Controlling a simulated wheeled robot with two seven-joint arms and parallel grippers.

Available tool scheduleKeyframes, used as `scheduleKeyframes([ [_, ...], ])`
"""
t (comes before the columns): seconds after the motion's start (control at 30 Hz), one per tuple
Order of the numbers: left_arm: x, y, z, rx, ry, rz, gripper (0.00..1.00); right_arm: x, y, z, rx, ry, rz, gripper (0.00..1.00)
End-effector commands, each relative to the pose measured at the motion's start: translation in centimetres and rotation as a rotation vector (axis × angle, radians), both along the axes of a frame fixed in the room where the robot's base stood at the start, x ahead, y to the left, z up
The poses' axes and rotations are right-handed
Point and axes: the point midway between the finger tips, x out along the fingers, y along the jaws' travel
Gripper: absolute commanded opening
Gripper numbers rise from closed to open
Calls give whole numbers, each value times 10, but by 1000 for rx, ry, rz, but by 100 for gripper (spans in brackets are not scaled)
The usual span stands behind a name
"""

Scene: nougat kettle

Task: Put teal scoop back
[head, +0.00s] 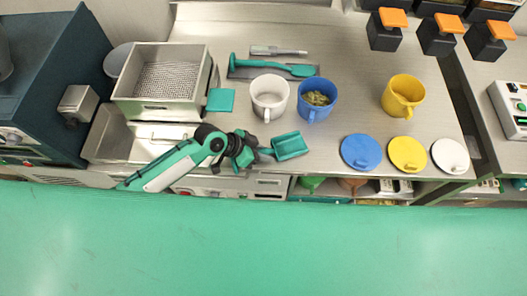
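The teal scoop (290,146) is at the front edge of the steel counter, its square pan pointing right. My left gripper (253,152) comes in from the left and is shut on the scoop's short handle. Whether the scoop touches the counter or is just above it is hard to tell. A dark flat rest (242,73) lies at the back with a long teal paddle (272,66) on it. A teal square piece (220,100) sits beside the mesh fryer box. My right gripper is not in view.
A white mug (269,96), a blue jug (316,98) with green bits and a yellow jug (402,95) stand behind the scoop. Blue (361,152), yellow (408,154) and white (450,156) lids lie at front right. The mesh-bottomed metal box (165,105) stands left. Counter between the jugs is clear.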

Motion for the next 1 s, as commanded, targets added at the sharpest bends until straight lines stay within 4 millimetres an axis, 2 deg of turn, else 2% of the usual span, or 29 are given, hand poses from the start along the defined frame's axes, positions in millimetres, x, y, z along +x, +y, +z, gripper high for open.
scheduleKeyframes([
  [0.03,0,0,0,0,0,0,32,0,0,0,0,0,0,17],
  [0.1,0,0,0,0,-1,1,44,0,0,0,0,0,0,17],
  [0.5,1,1,-1,2,0,2,44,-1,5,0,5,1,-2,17],
  [0.63,1,1,4,2,0,2,44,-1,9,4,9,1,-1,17],
  [0.77,-2,14,11,4,-2,2,44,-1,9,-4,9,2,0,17],
  [1.0,-10,48,45,3,-2,0,44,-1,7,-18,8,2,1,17],
])
